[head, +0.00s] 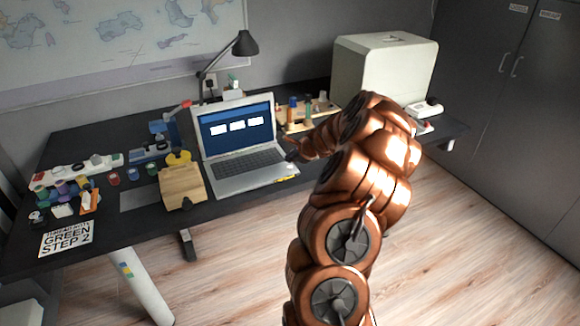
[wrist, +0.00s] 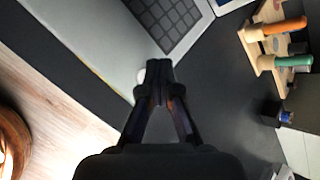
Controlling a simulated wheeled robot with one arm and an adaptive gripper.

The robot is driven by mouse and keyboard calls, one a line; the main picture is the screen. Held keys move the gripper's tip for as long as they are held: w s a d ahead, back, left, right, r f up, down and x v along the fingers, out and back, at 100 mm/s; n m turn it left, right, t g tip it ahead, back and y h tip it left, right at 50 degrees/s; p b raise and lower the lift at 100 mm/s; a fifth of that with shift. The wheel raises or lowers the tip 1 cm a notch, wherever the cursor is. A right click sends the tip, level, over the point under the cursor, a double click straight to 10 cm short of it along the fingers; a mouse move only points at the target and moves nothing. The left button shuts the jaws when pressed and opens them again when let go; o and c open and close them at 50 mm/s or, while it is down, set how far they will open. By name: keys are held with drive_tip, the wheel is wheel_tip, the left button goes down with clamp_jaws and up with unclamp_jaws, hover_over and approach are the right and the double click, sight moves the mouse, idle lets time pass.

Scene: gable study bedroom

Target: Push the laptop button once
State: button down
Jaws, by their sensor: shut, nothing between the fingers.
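The open silver laptop (head: 228,182) stands on the dark desk, its blue screen (head: 236,126) showing white panels. Its keyboard (wrist: 172,22) and silver palm rest (wrist: 92,40) fill the upper left of the wrist view. My gripper (head: 290,155) is at the laptop's right edge in the head view. In the wrist view my gripper (wrist: 158,72) is shut and empty, with its tips over or beside that edge. A small pale round spot (wrist: 140,76), possibly the button, shows just left of the tips, partly hidden. I cannot tell whether the tips touch anything.
A wooden rack with orange and green-handled tools (wrist: 278,45) stands right of the laptop. A pale cabinet-like box (head: 385,70) is at the desk's right. A wooden block (head: 182,186) sits left of the laptop. A black lamp (head: 243,45) stands behind. Dark desk surface (wrist: 222,95) lies bare beside the fingers.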

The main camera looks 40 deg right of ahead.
sight(291, 168)
drive_tip(key=shift+r+p, duration=1.85)
drive_tip(key=shift+r, duration=0.4)
